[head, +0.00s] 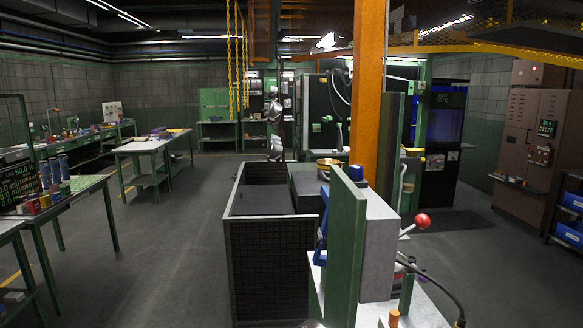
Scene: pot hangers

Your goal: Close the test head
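I cannot tell for sure which part is the test head. A bench fixture with an upright green plate (344,240) and a grey block (380,245) stands in the near foreground, right of centre. A lever with a red ball knob (422,221) sticks out to the right of the grey block. A blue part (322,225) shows at the left edge of the green plate. The fixture's far side is hidden. My gripper is not recognisable in this view.
A dark mesh-sided bin (268,265) stands left of the fixture. An orange post (368,90) rises behind it. Green-legged tables (150,145) line the left, and a brown cabinet (527,130) stands at the right. Yellow chains (237,50) hang at the back. Floor is free at left centre.

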